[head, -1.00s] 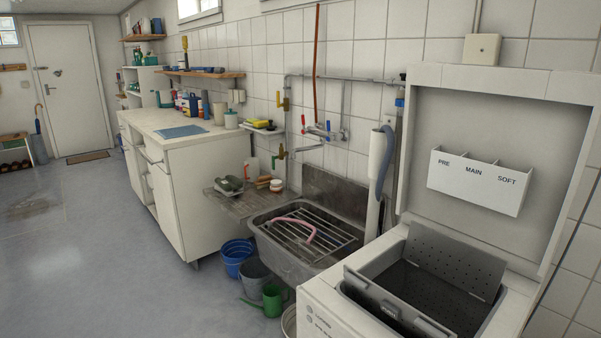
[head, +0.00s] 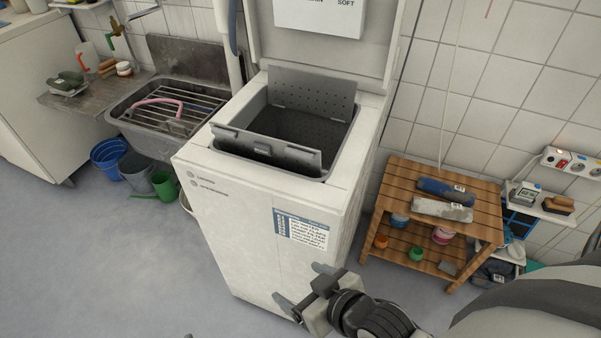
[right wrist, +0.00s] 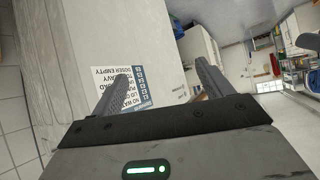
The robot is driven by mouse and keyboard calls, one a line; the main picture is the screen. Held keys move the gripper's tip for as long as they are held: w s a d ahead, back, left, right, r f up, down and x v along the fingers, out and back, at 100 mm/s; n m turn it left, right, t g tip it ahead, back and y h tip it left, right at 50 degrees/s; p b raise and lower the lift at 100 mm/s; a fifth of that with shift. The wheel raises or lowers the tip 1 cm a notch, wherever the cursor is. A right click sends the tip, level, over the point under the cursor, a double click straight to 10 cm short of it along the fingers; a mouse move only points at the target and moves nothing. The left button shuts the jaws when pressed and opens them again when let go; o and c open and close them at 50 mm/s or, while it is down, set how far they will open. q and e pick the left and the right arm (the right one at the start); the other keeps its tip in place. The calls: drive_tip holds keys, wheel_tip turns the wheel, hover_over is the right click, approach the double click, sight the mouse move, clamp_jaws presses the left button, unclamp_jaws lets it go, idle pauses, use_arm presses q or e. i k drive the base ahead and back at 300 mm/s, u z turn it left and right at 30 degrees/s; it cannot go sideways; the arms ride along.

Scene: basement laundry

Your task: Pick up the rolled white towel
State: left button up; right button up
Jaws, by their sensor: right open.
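A rolled white towel (head: 442,209) with a small printed tag lies on the top of a slatted wooden rack (head: 398,187) at the right of the head view. A rolled blue towel (head: 446,188) lies just behind it. My right gripper (head: 303,290) is open and empty in front of the washing machine, left of the rack and well apart from the white towel. In the right wrist view its two fingers (right wrist: 158,70) stand apart with the machine's front beyond them. The white towel does not show there.
The open top-loading washing machine (head: 240,222) stands in the middle, close to my right gripper. The rack's lower shelf holds several small pots. A small wall shelf (head: 545,205) and a socket strip (head: 573,163) are right of the rack. A sink (head: 150,135) is at left.

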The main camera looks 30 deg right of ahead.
sight(453, 212)
drive_tip(key=z, duration=3.75)
drive_tip(key=i, duration=0.75)
drive_tip(key=u, duration=1.25)
